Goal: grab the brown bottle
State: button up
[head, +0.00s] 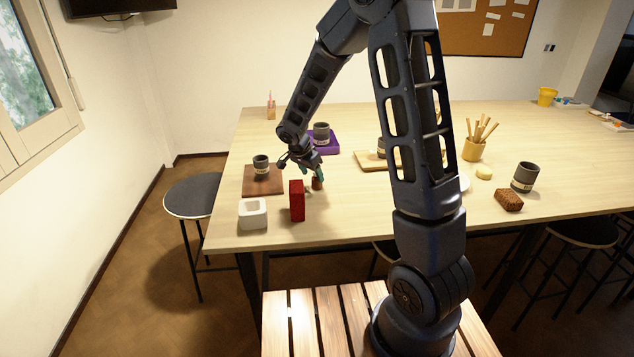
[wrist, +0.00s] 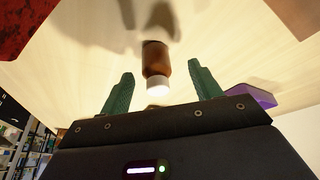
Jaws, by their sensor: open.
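The brown bottle (head: 317,184) stands on the pale table, small and partly covered by my gripper in the head view. In the wrist view the brown bottle (wrist: 156,58) shows a brown body and a white cap, and lies between the two green fingers in the picture. My gripper (head: 314,172) is at the bottle, with its fingers apart. In the wrist view my gripper (wrist: 160,70) is open, with a gap on both sides of the bottle. No finger visibly touches it. How deep the bottle sits between the fingers is hard to tell.
A red box (head: 297,201) stands close to the left of the bottle, with a white square dish (head: 253,222) beyond it. A brown board (head: 251,189) bears a dark cup. A purple tray (head: 335,143) with another cup is behind. Bare table lies right of the bottle.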

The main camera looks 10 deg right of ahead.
aim_at(315, 176)
jog(key=x, duration=0.4)
jog(key=shift+s+d+f, duration=0.1)
jog(key=shift+d, duration=0.25)
jog(key=shift+c, duration=0.2)
jog(key=c, duration=1)
jog(key=shift+c, duration=0.2)
